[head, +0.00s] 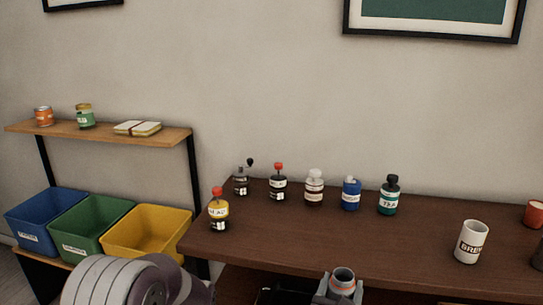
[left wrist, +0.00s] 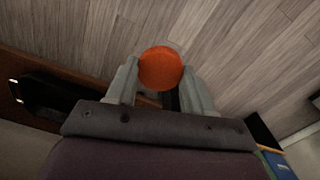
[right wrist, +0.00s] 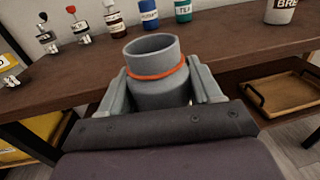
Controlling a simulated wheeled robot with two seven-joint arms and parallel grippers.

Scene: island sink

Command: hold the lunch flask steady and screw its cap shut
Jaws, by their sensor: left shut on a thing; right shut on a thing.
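The lunch flask (right wrist: 158,92) is a grey cylinder with an orange ring below its open mouth. My right gripper (right wrist: 158,72) is shut around it, and the flask stands roughly upright between the fingers. In the head view the flask (head: 343,276) shows at the bottom edge, held by the right gripper (head: 342,287), in front of the table. In the left wrist view an orange round cap (left wrist: 160,68) sits between the fingers of my left gripper (left wrist: 159,72), which is shut on it. The cap is apart from the flask. The left fingers do not show clearly in the head view.
The dark wooden table (head: 420,235) carries several small bottles along its back, a white mug (head: 471,242) and a red cup (head: 535,214). Blue, green and yellow bins (head: 150,233) stand at the left under a shelf (head: 165,136). A wooden tray (right wrist: 285,92) lies below the tabletop.

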